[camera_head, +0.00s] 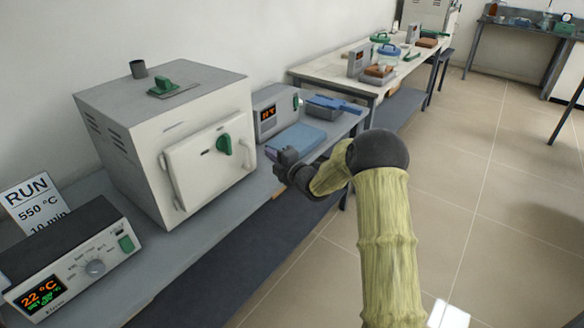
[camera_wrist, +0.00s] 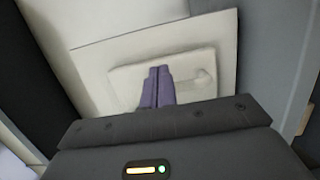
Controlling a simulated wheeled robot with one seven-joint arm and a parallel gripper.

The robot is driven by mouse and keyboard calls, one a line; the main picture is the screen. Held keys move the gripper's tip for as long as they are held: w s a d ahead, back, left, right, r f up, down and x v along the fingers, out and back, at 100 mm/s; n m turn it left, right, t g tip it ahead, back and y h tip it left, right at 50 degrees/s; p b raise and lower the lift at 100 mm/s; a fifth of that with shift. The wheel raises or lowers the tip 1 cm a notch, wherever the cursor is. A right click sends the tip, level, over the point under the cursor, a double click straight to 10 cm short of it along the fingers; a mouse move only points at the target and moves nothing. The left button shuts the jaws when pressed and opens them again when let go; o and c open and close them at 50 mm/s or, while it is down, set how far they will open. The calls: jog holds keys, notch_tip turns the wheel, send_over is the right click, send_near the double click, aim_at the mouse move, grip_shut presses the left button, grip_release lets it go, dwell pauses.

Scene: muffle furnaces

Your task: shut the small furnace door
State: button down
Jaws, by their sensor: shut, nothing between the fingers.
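The furnace (camera_head: 110,125) is a pale grey box on the left bench. Its off-white front door (camera_head: 203,175) carries a green knob (camera_head: 224,143). The door lies close to the front face; I cannot tell whether a gap is left. My gripper (camera_head: 274,154) is to the right of the door, apart from it in the head view. In the wrist view its purple fingers (camera_wrist: 158,86) are together and empty. Behind them is a pale panel (camera_wrist: 95,65) with a raised block (camera_wrist: 190,82); its contact with the fingertips is hidden.
A control box (camera_head: 75,260) and a RUN sign (camera_head: 35,205) stand at the left. A small display unit (camera_head: 275,112), a blue pad (camera_head: 296,138) and a blue-topped item (camera_head: 335,103) are right of the furnace.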

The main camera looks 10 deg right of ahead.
jog(key=s+d+f+m+g+h, duration=0.1)
jog(key=s+d+m+g+h, duration=0.3)
jog(key=s+m, duration=0.55)
jog(key=s+d+f+m+g+h, duration=0.15)
jog(key=s+d+m+h, duration=0.45)
jog(key=s, duration=0.6)
jog(key=s+m+g, duration=0.7)
jog(key=s+m, duration=0.2)
jog(key=s, duration=1)
jog(key=w+p+v, duration=0.1)
jog(key=p+v, duration=0.7)
jog(key=w+p+v, duration=0.2)
jog(key=p+v, duration=0.6)
jog(key=p, duration=0.1)
jog(key=shift+d+r, duration=0.45)
jog(key=shift+r, duration=0.15)
jog(key=shift+w, duration=0.15)
